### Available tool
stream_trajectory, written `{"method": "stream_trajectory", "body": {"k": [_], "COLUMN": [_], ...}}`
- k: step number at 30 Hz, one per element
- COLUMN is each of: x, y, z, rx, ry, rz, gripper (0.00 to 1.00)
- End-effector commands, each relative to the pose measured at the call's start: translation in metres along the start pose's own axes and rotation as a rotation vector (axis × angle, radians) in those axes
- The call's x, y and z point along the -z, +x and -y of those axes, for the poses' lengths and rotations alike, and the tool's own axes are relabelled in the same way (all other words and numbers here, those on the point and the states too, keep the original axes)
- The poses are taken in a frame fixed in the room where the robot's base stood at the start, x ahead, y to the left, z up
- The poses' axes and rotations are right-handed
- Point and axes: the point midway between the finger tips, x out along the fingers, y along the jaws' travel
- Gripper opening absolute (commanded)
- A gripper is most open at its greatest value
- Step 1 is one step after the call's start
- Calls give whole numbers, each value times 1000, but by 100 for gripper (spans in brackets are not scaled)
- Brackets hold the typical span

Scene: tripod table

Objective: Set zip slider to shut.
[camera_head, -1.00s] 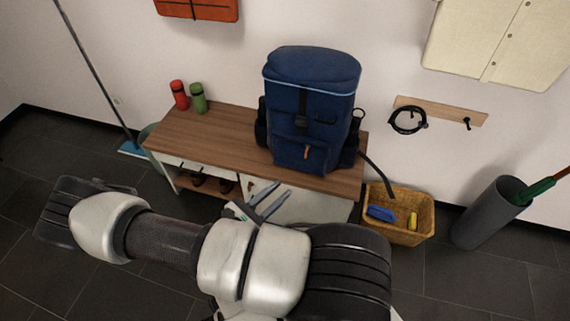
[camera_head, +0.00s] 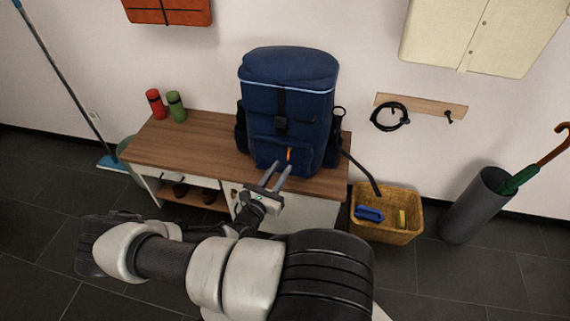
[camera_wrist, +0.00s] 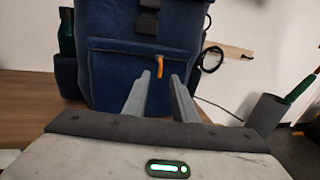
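A blue backpack (camera_head: 300,105) stands upright on the wooden bench. On its front pocket (camera_head: 270,143) hangs a small orange zip pull (camera_head: 289,154), near the pocket's right half. In the wrist view the orange zip pull (camera_wrist: 160,66) hangs from the zip line along the pocket's top (camera_wrist: 110,47). My gripper (camera_head: 279,170) is in front of the pocket, just below the zip pull. Its two fingers are apart with nothing between them. In the wrist view the gripper (camera_wrist: 160,80) points at the backpack, with the pull beyond and between the fingertips.
The bench (camera_head: 190,136) bears a red bottle (camera_head: 156,103) and a green bottle (camera_head: 176,106) at left. A wicker basket (camera_head: 385,234) stands on the floor at right, beside a grey umbrella bin (camera_head: 473,208). A strap (camera_head: 362,172) hangs from the backpack's right side.

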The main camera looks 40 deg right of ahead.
Motion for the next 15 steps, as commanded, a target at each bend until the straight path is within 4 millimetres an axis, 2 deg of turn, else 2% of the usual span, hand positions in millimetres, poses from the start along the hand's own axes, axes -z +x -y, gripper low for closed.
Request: {"method": "stream_trajectory", "body": {"k": [3,6,15], "x": [1,1,0], "y": [21,32,42], "z": [0,0,0], "rx": [1,1,0], "ry": [0,0,0], "rz": [1,2,0], "gripper": [25,25,25]}}
